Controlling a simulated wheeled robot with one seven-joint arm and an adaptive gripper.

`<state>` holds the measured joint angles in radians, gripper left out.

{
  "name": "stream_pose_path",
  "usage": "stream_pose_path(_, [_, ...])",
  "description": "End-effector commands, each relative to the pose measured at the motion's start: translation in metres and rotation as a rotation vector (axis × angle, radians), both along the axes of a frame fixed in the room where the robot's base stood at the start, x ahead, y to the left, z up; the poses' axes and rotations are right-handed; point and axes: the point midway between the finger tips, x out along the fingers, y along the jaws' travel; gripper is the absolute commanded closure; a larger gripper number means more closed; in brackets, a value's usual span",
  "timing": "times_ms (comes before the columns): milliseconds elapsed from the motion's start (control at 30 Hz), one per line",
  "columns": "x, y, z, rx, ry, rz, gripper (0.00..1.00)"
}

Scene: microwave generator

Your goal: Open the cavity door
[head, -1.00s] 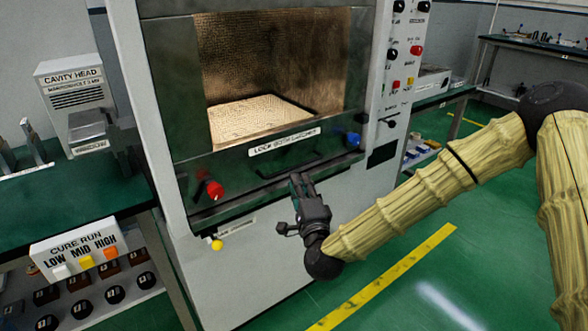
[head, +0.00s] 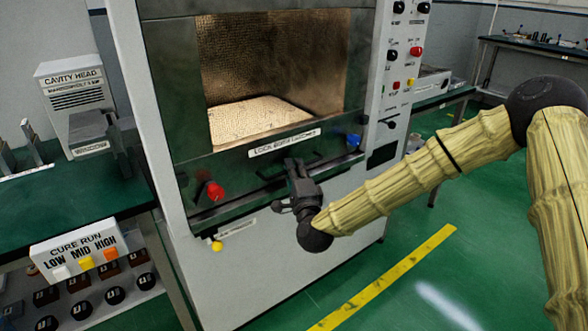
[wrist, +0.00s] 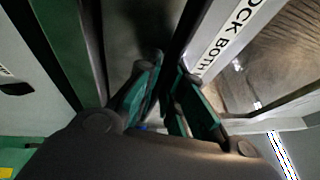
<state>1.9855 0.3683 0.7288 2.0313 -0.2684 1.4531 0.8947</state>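The cavity door is the dark green front panel with a mesh window (head: 275,75) and a white label (head: 284,143) on its lower frame. It looks shut. A black bar handle (head: 270,173) sits below the label. My gripper (head: 293,168) is at the right part of this handle, partly covering it. In the wrist view my gripper (wrist: 169,62) has its fingertips close together with a narrow dark gap between them. I cannot tell whether the handle is between them. A red latch knob (head: 215,190) is at the door's lower left and a blue one (head: 353,140) at its lower right.
A control panel with knobs (head: 405,50) is right of the door. A green bench (head: 50,215) with a cavity head box (head: 75,85) and a cure run button box (head: 78,252) stands at left. Green floor (head: 440,225) is clear in front and at right.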

Motion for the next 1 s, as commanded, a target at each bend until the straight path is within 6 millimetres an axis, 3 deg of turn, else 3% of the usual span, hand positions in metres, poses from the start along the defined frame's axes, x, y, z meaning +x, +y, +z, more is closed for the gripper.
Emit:
stream_pose_path(267, [0.000, 0.000, 0.000, 0.000, 0.001, 0.000, 1.00])
stream_pose_path(467, [0.000, 0.000, 0.018, 0.001, -0.002, 0.000, 1.00])
stream_pose_path(667, [0.001, -0.001, 0.067, 0.003, -0.005, -0.001, 1.00])
stream_pose_path(1000, [0.000, -0.001, 0.187, 0.004, -0.007, -0.001, 1.00])
